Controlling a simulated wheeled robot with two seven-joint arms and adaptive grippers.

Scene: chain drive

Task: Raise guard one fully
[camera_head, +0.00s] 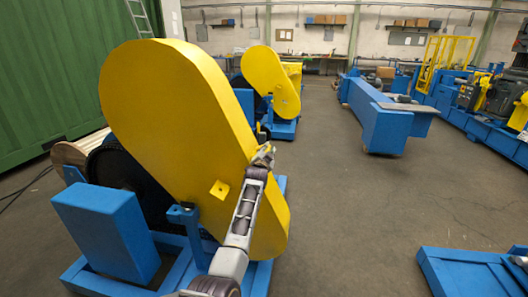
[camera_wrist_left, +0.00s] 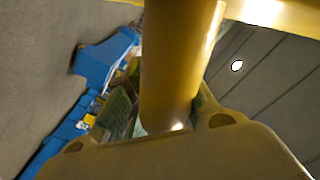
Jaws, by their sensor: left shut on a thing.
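Guard one is most likely the large yellow guard (camera_head: 165,115) in the front left of the head view. It is a long rounded plate, tilted, with its broad end up left and its narrow end low right, over a blue machine frame. My left gripper (camera_head: 265,155) is at the guard's right edge. In the left wrist view, a yellow bar (camera_wrist_left: 180,65) runs between my left gripper's fingers (camera_wrist_left: 165,125), and they are shut on it. My right gripper is not in view.
A second yellow guard (camera_head: 271,80) stands on a blue machine farther back. A blue box (camera_head: 107,232) and a small blue bracket (camera_head: 185,215) sit by the near guard. A long blue beam (camera_head: 385,115) stands right of centre. Grey floor (camera_head: 350,215) is open between.

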